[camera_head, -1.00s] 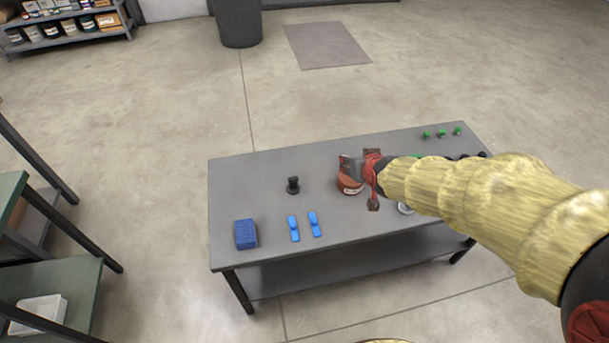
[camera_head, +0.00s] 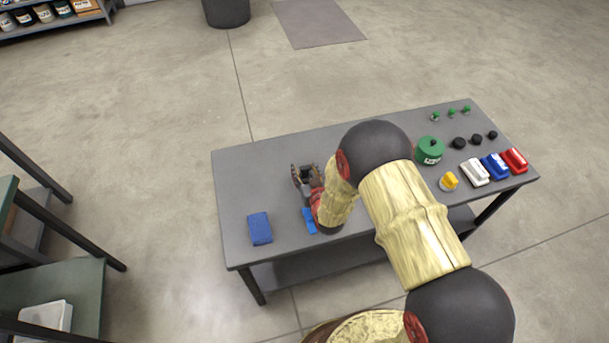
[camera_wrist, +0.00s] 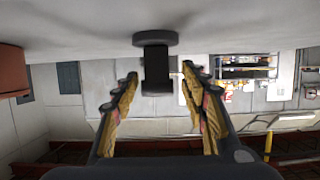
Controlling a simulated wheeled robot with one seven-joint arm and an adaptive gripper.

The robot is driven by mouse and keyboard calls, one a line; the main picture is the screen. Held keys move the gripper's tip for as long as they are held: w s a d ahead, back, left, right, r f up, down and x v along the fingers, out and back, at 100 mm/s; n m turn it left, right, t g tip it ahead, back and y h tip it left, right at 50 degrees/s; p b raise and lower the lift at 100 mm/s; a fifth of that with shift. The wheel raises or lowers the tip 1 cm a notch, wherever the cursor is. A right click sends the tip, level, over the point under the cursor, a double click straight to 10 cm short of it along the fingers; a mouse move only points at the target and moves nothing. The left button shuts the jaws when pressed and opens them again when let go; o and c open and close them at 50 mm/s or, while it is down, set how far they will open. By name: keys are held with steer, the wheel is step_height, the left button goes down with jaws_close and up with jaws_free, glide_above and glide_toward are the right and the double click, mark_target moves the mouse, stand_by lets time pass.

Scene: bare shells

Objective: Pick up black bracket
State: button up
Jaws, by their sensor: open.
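The black bracket (camera_wrist: 155,68) stands on the grey table. In the wrist view, which looks upside down, its wide round base meets the tabletop and its narrower body lies between my two fingers. My gripper (camera_wrist: 160,76) is open, with a visible gap between each finger and the bracket. In the head view my gripper (camera_head: 306,172) is low over the left half of the table, and its fingers and my arm mostly hide the bracket.
On the grey table (camera_head: 245,168), a blue block (camera_head: 260,229) and a blue piece (camera_head: 309,222) lie near my gripper. A green pot (camera_head: 430,150), a yellow knob (camera_head: 449,181) and several small parts stand at the right. A reddish-brown object (camera_wrist: 12,70) shows in the wrist view.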

steer(key=b+x, duration=0.2)
steer(key=x, duration=0.3)
steer(key=shift+w+d+f, duration=0.1)
steer(key=shift+w+f, duration=0.1)
steer(key=c, duration=0.4)
steer(key=c, duration=0.7)
steer(key=shift+r, duration=0.1)
jaws_close()
